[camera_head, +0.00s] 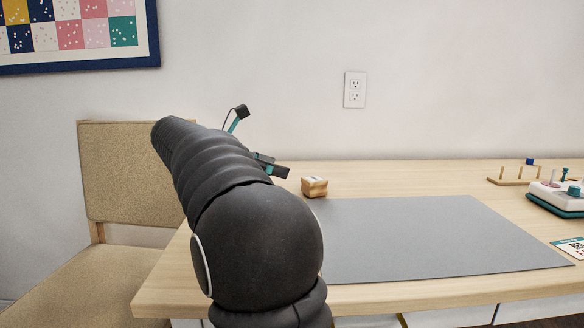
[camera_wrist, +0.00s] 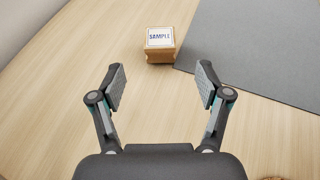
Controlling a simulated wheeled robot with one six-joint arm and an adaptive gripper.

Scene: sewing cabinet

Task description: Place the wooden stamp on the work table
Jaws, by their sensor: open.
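The wooden stamp (camera_head: 314,187) is a small light-brown block standing on the work table (camera_head: 400,180), beside the left back corner of the grey mat. In the wrist view the stamp (camera_wrist: 160,45) shows a white top label reading "SAMPLE". It lies ahead of my gripper (camera_wrist: 161,85), beyond the fingertips and roughly centred between them. The two fingers are spread apart with nothing between them. In the head view my gripper shows only in part behind my arm, to the left of the stamp.
A grey mat (camera_head: 430,240) covers the middle of the table. A wooden peg rack (camera_head: 515,181), a white and teal device (camera_head: 560,196) and a printed card (camera_head: 572,246) are at the right. A tan chair (camera_head: 125,175) stands at the left. Bare table surrounds the stamp's left side.

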